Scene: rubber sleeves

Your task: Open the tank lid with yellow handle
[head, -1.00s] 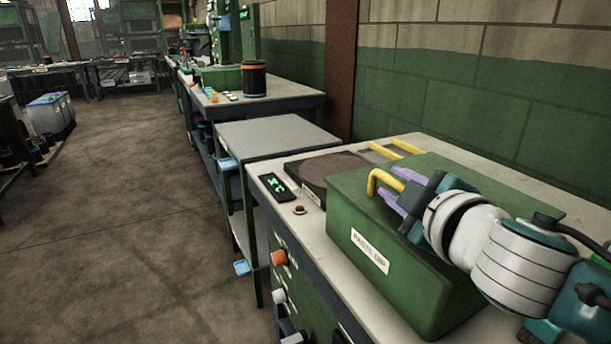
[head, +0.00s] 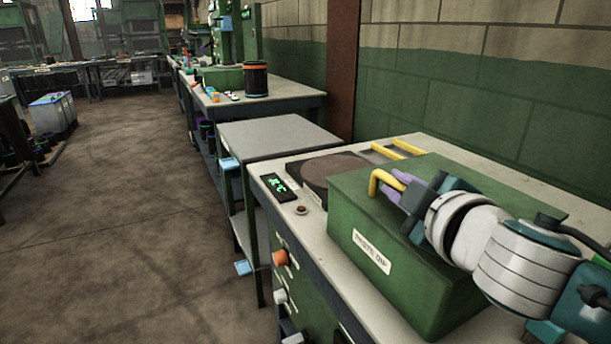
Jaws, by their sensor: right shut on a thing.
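The green tank (head: 365,210) with a label reading "PASTE DIP" stands on the near workbench. Its top looks level and closed; my gripper and arm hide part of it. The yellow handle (head: 374,180) rises from the left part of the top as a bent bar. My right gripper (head: 397,189), with purple fingers, comes in from the right over the tank. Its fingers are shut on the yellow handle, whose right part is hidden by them. My left gripper is not in view.
The pale workbench (head: 335,240) carries a dark round plate (head: 335,170), a panel with a green display (head: 279,188) and another yellow bar (head: 403,146) behind the tank. A lower grey table (head: 275,133) stands beyond. The floor at left is open.

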